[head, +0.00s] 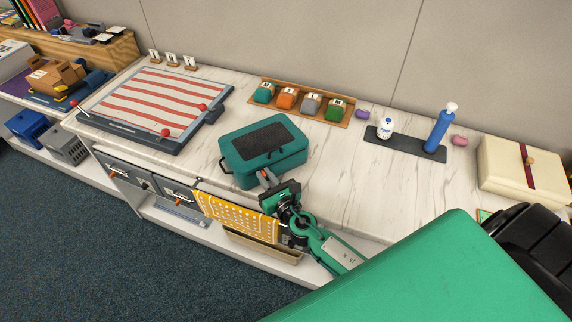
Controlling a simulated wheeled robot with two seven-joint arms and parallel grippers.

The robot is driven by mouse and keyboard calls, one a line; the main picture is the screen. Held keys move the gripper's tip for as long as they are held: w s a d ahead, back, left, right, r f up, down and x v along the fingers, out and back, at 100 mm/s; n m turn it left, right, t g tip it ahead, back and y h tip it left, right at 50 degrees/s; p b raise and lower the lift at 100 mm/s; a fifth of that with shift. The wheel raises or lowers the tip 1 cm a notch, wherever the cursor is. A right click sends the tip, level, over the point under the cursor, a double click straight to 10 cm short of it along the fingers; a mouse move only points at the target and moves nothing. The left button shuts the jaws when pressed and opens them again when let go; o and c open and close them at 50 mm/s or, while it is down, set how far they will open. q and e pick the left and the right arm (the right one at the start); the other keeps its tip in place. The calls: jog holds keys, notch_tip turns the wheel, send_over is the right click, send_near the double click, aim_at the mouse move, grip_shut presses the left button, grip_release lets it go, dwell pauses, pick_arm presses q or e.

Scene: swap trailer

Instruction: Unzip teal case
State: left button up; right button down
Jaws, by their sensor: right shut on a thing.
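The teal case (235,148) lies closed on the white marbled counter, a dark panel on its lid and a dark handle or pull at its left front corner. My right gripper (265,178) is at the case's front edge, right of its middle. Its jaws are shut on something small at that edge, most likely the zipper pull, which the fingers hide. The dark zipper line along the near side is hard to make out. My left gripper is out of view.
A board with red stripes (120,97) lies left of the case. Behind stands a wooden tray (295,107) with coloured items. To the right are a dark mat (405,143) with a blue bottle (438,132) and a cream box (505,165). A yellow cloth (237,215) hangs in front.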

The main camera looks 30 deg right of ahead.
aim_at(249, 173)
jog(key=shift+s+a, duration=0.1)
jog(key=shift+a, duration=1.65)
jog(key=c, duration=1.5)
grip_release()
jog(key=shift+s, duration=0.1)
jog(key=s+b, duration=0.3)
jog(key=s, duration=1)
jog(key=shift+s+d+b, duration=0.3)
jog(key=shift+d+b, duration=0.1)
jog(key=shift+d, duration=0.05)
